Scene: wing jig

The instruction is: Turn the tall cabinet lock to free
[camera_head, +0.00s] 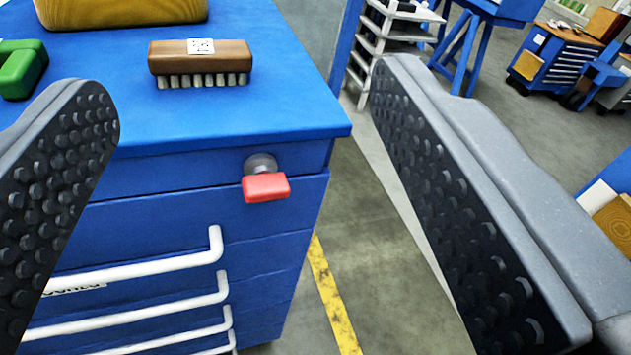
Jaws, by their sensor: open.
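A red lock handle (266,187) on a round grey base (260,163) sits near the upper right corner of the front of a blue drawer cabinet (190,175). The handle lies roughly crosswise, slightly tilted. I cannot tell from this view whether it is locked or free. My gripper (245,190) is open, with one dark studded finger at the left edge and the other at the right. The lock shows in the gap between the fingers, beyond them, and neither finger touches it.
A wooden brush (201,60) stands on the cabinet top, with a green object (20,68) and a yellow-brown item (120,8) nearby. White drawer handles (150,268) stick out below the lock.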

